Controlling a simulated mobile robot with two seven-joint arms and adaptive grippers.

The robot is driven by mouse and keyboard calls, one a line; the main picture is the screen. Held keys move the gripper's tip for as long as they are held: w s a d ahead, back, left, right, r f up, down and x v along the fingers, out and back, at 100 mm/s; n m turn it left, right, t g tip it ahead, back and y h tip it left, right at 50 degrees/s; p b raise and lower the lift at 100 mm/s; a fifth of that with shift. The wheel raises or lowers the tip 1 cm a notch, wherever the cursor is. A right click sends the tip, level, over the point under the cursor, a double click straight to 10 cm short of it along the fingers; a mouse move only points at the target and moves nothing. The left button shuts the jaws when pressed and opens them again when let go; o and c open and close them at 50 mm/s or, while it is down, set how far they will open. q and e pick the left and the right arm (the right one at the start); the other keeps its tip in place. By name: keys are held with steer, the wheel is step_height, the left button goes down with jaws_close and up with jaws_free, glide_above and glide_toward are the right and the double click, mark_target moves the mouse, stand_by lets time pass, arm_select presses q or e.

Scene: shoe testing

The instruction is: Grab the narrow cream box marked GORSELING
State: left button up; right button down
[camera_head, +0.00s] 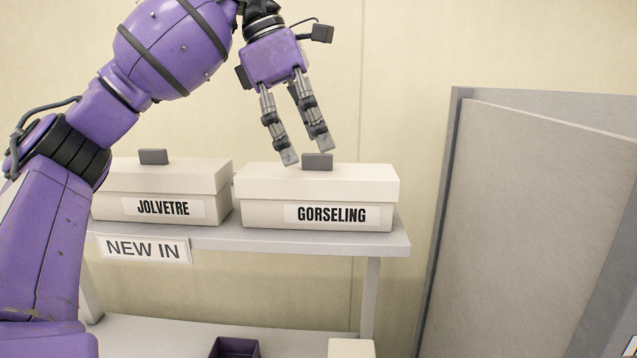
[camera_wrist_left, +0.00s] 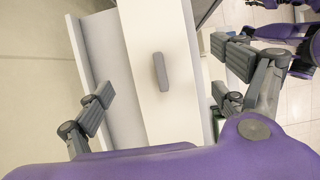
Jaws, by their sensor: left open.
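The cream box marked GORSELING (camera_head: 262,212) stands on the right part of the shelf, its label facing the camera. A small grey block-shaped grip (camera_head: 317,161) stands up from its lid. My left gripper (camera_head: 307,155) is above the lid, fingers pointing down, open and empty. In the head view its fingertips appear close to the grip, slightly left of it. In the left wrist view the box lid (camera_wrist_left: 157,25) and grip (camera_wrist_left: 161,72) lie between the spread fingers (camera_wrist_left: 165,83), with the grip ahead of them. My right gripper is not in view.
A similar box marked JOLVETRE (camera_head: 115,205) stands to the left on the same shelf (camera_head: 330,243), close beside it. A NEW IN sign (camera_head: 143,249) hangs on the shelf front. A purple open box (camera_head: 235,348) and a cream box (camera_head: 351,348) sit below. A grey panel (camera_head: 540,220) stands at right.

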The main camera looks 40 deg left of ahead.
mark_target(324, 170)
arm_select(q)
steer(key=shift+w+a+f, duration=0.1)
steer(key=shift+w+a, duration=0.1)
steer(key=shift+w, duration=0.2)
steer(key=shift+w+f, duration=0.1)
steer(key=shift+f, duration=0.05)
steer(key=x, duration=0.4)
steer(key=s+x, duration=0.1)
steer(key=x, duration=0.2)
steer(key=shift+d+f, duration=0.1)
steer(key=shift+d, duration=0.2)
steer(key=c, duration=1.5)
